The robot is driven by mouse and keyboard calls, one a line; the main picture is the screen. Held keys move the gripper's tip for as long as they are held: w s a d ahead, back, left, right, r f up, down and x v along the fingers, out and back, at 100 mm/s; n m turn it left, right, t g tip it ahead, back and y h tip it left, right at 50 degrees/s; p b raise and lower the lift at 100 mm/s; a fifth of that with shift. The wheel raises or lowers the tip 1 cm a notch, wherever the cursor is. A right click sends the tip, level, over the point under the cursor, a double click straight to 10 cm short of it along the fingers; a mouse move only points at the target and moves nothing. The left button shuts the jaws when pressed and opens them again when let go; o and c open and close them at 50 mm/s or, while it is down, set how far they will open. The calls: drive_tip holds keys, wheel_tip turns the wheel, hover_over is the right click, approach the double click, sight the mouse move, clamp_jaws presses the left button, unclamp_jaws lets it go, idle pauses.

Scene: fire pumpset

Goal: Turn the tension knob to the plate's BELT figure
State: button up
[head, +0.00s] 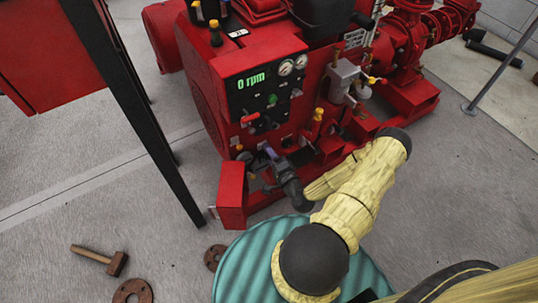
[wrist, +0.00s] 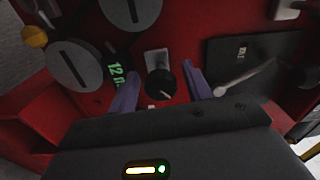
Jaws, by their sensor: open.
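A small round black knob (wrist: 160,84) with a pale mark near its lower edge sits on the red panel in the wrist view. A small grey plate (wrist: 156,58) is just above it; I cannot read any writing on it. My gripper (wrist: 161,72) is open, with one purple finger left and one right of the knob, and gaps show on both sides. In the head view my gripper (head: 268,153) is low at the front of the red pumpset (head: 245,80); the knob cannot be made out there.
A green readout (wrist: 116,75) starting with 12 is left of the knob. A black plate (wrist: 250,60) and a pale lever (wrist: 245,78) are at right. A teal drum (head: 235,265) stands below my arm.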

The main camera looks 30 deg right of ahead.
drive_tip(key=s+p, duration=0.4)
drive_tip(key=s, duration=1.3)
drive_tip(key=shift+s+d, duration=0.2)
drive_tip(key=shift+d, duration=0.1)
